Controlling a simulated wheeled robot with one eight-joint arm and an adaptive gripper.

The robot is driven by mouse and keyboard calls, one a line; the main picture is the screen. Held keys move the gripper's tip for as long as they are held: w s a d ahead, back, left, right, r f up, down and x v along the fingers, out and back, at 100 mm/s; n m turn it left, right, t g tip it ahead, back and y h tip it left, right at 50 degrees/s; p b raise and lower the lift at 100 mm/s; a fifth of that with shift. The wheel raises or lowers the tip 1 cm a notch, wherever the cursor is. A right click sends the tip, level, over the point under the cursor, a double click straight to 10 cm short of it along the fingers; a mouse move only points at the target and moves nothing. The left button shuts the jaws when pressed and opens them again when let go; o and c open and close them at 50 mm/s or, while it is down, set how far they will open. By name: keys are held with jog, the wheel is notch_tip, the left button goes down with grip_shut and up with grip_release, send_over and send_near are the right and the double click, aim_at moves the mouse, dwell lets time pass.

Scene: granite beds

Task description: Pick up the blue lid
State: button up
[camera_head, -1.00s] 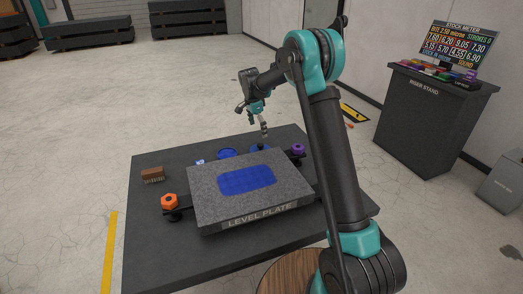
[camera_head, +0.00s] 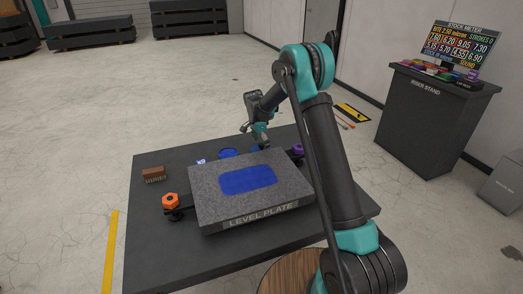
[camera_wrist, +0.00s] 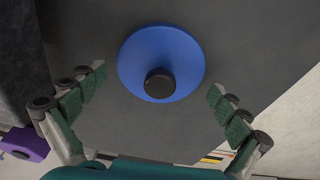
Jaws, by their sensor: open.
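The blue lid (camera_wrist: 160,50) is a round blue disc with a dark knob (camera_wrist: 159,83) at its middle. In the wrist view it lies on the dark table between my open fingers, with a gap on both sides.
The granite level plate (camera_head: 209,195) with a blue patch stands in front of the lid. A purple knob (camera_head: 298,149) is right of the lid and an orange knob (camera_head: 170,200) is front left. A brown brush (camera_head: 154,174) lies at the left. The table's far edge is close behind the lid.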

jog(key=shift+c, duration=0.2)
jog(key=c, duration=1.5)
jog(key=shift+o, duration=0.2)
jog(key=shift+c, duration=0.2)
